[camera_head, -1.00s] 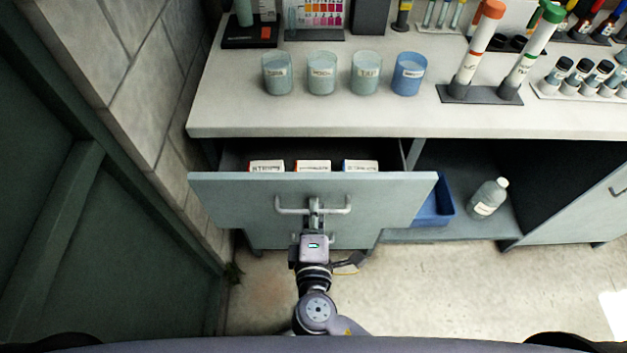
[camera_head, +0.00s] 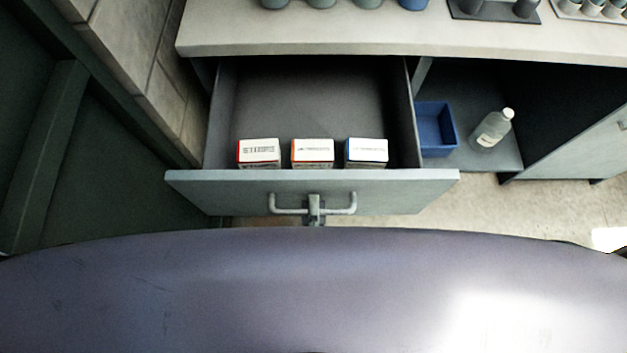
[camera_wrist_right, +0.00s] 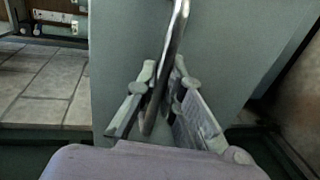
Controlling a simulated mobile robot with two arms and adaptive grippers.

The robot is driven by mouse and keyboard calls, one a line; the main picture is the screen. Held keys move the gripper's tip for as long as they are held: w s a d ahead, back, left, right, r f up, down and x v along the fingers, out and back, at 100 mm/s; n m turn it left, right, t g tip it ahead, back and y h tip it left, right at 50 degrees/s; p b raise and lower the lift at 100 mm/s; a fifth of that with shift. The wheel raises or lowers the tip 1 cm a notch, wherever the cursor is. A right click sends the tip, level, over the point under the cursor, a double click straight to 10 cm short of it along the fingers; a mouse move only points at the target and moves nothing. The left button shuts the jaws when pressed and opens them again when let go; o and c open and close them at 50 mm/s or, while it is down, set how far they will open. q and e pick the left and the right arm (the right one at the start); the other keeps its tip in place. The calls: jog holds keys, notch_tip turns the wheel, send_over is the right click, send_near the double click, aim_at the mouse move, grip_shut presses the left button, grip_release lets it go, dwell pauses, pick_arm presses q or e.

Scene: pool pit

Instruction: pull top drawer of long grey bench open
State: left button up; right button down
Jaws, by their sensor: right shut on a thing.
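The top drawer (camera_head: 210,186) of the long grey bench (camera_head: 300,35) stands far out, with its inside floor widely visible in the head view. Its bar handle (camera_head: 343,205) is on the front face. My right gripper (camera_head: 314,208) is shut on the handle, with only its tip showing above my own body. In the right wrist view, the gripper's fingers (camera_wrist_right: 160,95) sit on both sides of the handle bar (camera_wrist_right: 178,40). My left gripper is not in view.
Three small boxes, red (camera_head: 259,152), orange (camera_head: 312,153) and blue (camera_head: 366,152), stand inside the drawer near its front. A blue bin (camera_head: 437,128) and a clear bottle (camera_head: 492,128) are on the open shelf to the right. A stone wall (camera_head: 150,75) is close on the left.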

jog(key=c, duration=1.7)
grip_release()
jog(key=shift+v, duration=3.65)
jog(key=shift+a+f, duration=0.1)
jog(key=shift+f, duration=0.05)
jog(key=shift+m+t+h, duration=0.3)
jog(key=shift+t+h, duration=0.1)
jog(key=shift+h, duration=0.2)
jog(key=w, duration=0.1)
jog(key=w+d, duration=0.1)
jog(key=w+r, duration=0.1)
jog(key=w, duration=0.1)
jog(key=shift+w+d, duration=0.1)
jog(key=shift+d, duration=0.3)
